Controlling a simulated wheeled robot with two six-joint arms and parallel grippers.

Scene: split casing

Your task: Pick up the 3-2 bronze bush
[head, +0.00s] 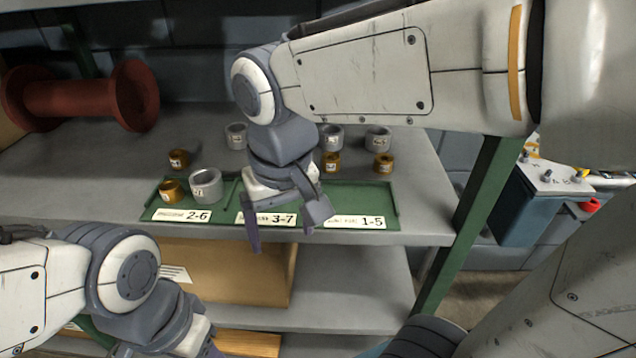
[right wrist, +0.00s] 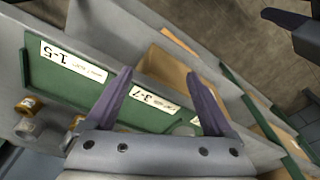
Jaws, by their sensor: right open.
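Several small bronze bushes stand on the upper grey shelf. In the head view one (head: 179,158) is at the back left, one (head: 170,190) is in the green tray's left part, and two (head: 330,161) (head: 383,162) are behind the tray at right. Their marks are too small to read, so I cannot tell which is 3-2. My right gripper (head: 281,240) is open and empty over the tray's front edge, by the 3-7 label. In the right wrist view its fingers (right wrist: 158,75) are apart with the tray below. My left gripper is mostly cut off at the bottom.
Grey rings (head: 236,135) (head: 206,185) (head: 331,137) (head: 378,138) stand close to the bushes. The green tray (head: 392,198) bears labels 2-6, 3-7 and 1-5. A red spool (head: 80,97) lies at left. A green post (head: 470,220) stands at right.

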